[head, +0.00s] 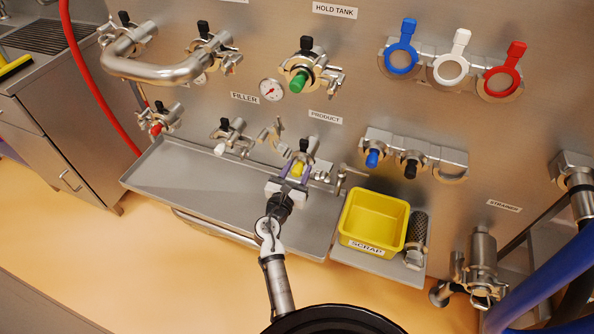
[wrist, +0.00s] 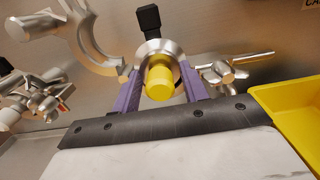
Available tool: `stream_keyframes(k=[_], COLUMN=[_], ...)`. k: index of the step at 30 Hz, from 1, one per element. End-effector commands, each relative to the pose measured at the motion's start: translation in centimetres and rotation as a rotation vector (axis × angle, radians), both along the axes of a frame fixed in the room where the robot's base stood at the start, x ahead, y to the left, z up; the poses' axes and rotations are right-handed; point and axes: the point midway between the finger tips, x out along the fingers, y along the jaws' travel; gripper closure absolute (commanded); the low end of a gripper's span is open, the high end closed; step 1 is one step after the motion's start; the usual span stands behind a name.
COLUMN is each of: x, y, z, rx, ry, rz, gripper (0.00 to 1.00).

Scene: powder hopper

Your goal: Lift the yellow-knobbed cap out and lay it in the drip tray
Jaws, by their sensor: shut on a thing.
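The yellow-knobbed cap (head: 303,146) is at the port on the steel panel below the PRODUCT label; its yellow knob (wrist: 159,83) points toward me in the wrist view. My gripper (head: 295,170) reaches up to it from below. In the wrist view my gripper's purple fingers (wrist: 162,72) stand on either side of the knob, shut on the cap's metal rim. I cannot tell whether the cap still sits against the port. The steel drip tray (head: 190,180) runs along the panel below and to the left, with bare floor showing.
An open clamp (wrist: 92,42) hangs left of the cap. A valve fitting (wrist: 235,75) is close on the right. The yellow SCRAP bin (head: 372,222) stands right of the drip tray, with a mesh strainer (head: 417,230) beside it. Capped ports (head: 229,137) line the panel leftward.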

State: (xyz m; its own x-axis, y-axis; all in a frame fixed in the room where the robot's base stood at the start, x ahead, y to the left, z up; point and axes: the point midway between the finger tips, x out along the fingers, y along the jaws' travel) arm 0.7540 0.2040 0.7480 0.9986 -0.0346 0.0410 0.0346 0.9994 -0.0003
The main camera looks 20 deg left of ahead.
Motion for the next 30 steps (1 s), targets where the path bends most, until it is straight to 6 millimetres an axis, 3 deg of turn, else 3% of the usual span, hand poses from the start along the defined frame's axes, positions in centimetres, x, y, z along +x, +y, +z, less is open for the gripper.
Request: stream_keyframes(k=[1,12,19,30], x=[0.0,0.0,-0.1,-4.1], y=[0.0,0.0,0.1,0.2], z=[0.9,3.5,4.1,4.0], rx=[0.001,0.001,0.000,-0.001], ry=[-0.002,-0.002,-0.001,0.000], rz=[0.000,0.000,0.001,0.003], gripper=[0.84,0.84,0.84,0.84])
